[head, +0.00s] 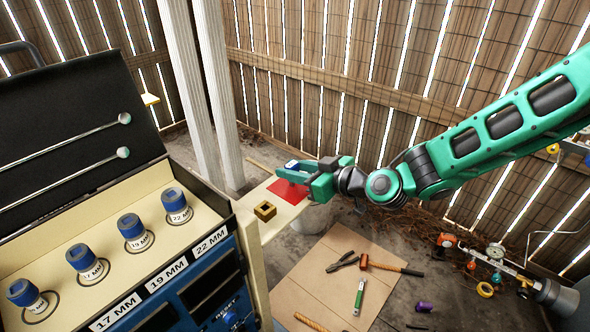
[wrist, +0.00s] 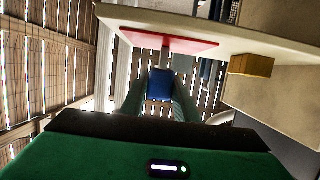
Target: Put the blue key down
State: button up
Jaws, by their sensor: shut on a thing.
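My gripper (head: 303,170) is shut on the blue key (head: 291,164), which shows as a small blue block at the fingertips in the head view. In the wrist view the blue key (wrist: 160,84) sits between the two green fingers. A flat red pad (head: 292,191) lies on a cream shelf (head: 275,226) at the side of the case. In the head view the gripper and key appear over the far part of the pad. The red pad (wrist: 170,42) is also in the wrist view, beyond the key. I cannot tell whether the key touches it.
A small yellow-brown block (head: 265,211) sits on the shelf near the pad. The open case (head: 85,240) at left holds several blue-topped sockets. White posts (head: 195,90) stand behind the shelf. Tools, including a hammer (head: 390,267), lie on cardboard (head: 322,268) below.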

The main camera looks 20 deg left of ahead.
jog(key=o, duration=1.1)
jog(key=shift+c, duration=0.2)
jog(key=v, duration=1.2)
jog(key=shift+s, duration=0.1)
jog(key=s+d+f+m+h, duration=0.15)
jog(key=d+h, duration=0.25)
jog(key=d, duration=0.6)
jog(key=d+f+m+g+h, duration=0.1)
jog(key=d+f+m+h, duration=0.15)
jog(key=d, duration=0.75)
jog(key=d+f+m+h, duration=0.2)
jog(key=d+m+h, duration=0.15)
jog(key=d, duration=0.75)
jog(key=s+d+r+m+g+h, duration=0.1)
jog(key=s+d+r+m+g, duration=0.1)
jog(key=s+d+m, duration=0.4)
jog(key=s+d+r+m+g+h, duration=0.2)
jog(key=s+d+r+m, duration=0.2)
jog(key=s+d, duration=0.8)
jog(key=s+m, duration=0.2)
jog(key=s, duration=0.1)
jog(key=shift+s+d+g, duration=0.3)
jog(key=shift+s+d, duration=0.05)
